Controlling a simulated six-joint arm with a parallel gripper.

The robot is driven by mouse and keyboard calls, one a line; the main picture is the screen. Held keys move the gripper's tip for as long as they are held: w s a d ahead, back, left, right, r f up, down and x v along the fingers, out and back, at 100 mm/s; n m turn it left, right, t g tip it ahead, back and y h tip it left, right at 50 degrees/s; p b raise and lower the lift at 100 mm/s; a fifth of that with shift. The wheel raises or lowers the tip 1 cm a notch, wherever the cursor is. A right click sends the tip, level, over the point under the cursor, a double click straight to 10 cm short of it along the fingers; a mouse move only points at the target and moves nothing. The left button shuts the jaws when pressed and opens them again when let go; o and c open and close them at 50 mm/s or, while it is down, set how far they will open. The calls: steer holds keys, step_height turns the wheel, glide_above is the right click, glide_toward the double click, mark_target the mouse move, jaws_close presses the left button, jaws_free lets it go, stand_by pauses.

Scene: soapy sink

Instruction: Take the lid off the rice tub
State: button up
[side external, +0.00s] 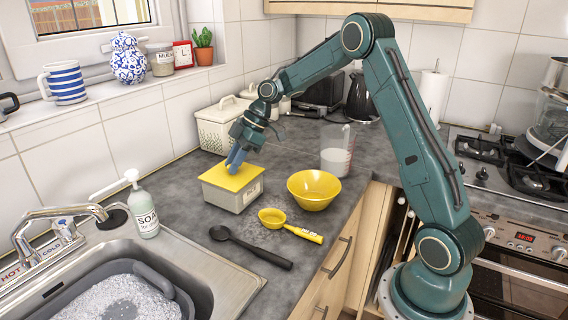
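The tub (226,198) is a grey box on the worktop; its label is too small to read. A flat yellow lid (216,176) lies on top of it and covers the opening. My gripper (234,167) reaches down over the middle of the lid, with its blue fingers at or just above the lid's surface. I cannot tell whether they touch it. The fingers overlap in this view, so the gap between them and anything held there are hidden.
A yellow bowl (314,190) stands right of the tub, with a measuring jug (336,152) behind it. A yellow scoop (272,217) and a black spoon (249,247) lie in front. A cream lidded container (215,130) stands behind. The soap bottle (144,212) and sink (185,262) are left.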

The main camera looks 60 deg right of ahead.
jaws_close()
steer(key=shift+r, duration=0.2)
step_height(320, 180, up, 18)
steer(key=shift+f, duration=0.2)
stand_by(0.4)
stand_by(0.6)
